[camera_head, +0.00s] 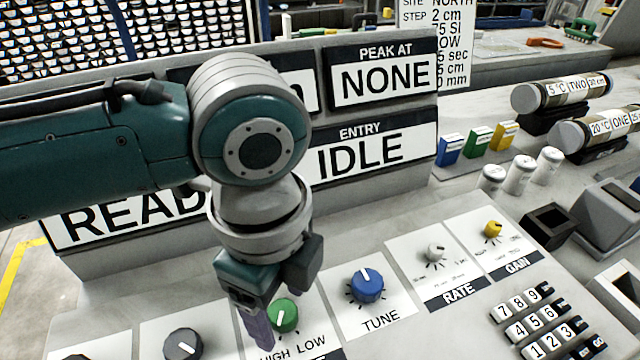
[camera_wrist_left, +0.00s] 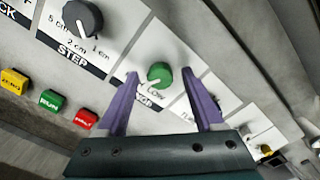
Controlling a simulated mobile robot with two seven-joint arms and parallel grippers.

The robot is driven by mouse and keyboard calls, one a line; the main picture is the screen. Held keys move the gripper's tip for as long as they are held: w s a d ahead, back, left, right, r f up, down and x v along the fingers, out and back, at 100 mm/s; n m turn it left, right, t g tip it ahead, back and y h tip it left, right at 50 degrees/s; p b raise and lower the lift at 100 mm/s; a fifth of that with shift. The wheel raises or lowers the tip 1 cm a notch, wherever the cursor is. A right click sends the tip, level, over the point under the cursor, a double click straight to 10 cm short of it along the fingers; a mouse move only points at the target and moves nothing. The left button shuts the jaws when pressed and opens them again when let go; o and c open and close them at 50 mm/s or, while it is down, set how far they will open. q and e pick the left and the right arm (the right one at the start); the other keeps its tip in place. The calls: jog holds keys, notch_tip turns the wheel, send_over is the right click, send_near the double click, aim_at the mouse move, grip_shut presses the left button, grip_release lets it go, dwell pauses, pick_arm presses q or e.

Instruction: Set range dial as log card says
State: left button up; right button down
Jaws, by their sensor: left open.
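The green dial (camera_head: 283,315) sits on a white plate marked HIGH and LOW. Its white mark points down and slightly left in the head view. My left gripper (camera_head: 278,318) is open and points down at this dial, its purple fingers partly in front of the plate. In the left wrist view the green dial (camera_wrist_left: 160,75) shows between and beyond the two fingertips (camera_wrist_left: 168,78). Contact cannot be told. The log card (camera_head: 434,45) stands behind the display; its left part is hidden, and "STEP 2 cm" and a line ending "OW" are readable. My right gripper is out of view.
The blue TUNE dial (camera_head: 367,285) is just right of the green one; the grey STEP dial (camera_head: 183,345) is left. RATE (camera_head: 436,252) and GAIN (camera_head: 493,229) dials and a keypad (camera_head: 540,325) lie further right. The display (camera_head: 378,150) reads IDLE and stands behind my arm.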

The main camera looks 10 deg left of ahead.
pick_arm(q)
grip_shut()
dwell(0.5)
jog(key=shift+r, duration=0.1)
jog(key=n+p, duration=0.2)
jog(key=shift+r+p, duration=0.15)
jog(key=shift+p, duration=0.15)
jog(key=n+p, duration=0.2)
jog(key=shift+n, duration=0.3)
jog(key=n+p, duration=0.2)
jog(key=n, duration=0.1)
jog(key=shift+d+n+p, duration=0.1)
jog(key=shift+n+p, duration=0.2)
jog(key=shift+p, duration=0.05)
jog(key=shift+n+p, duration=0.8)
jog(key=shift+n, duration=1)
jog(key=shift+f, duration=0.2)
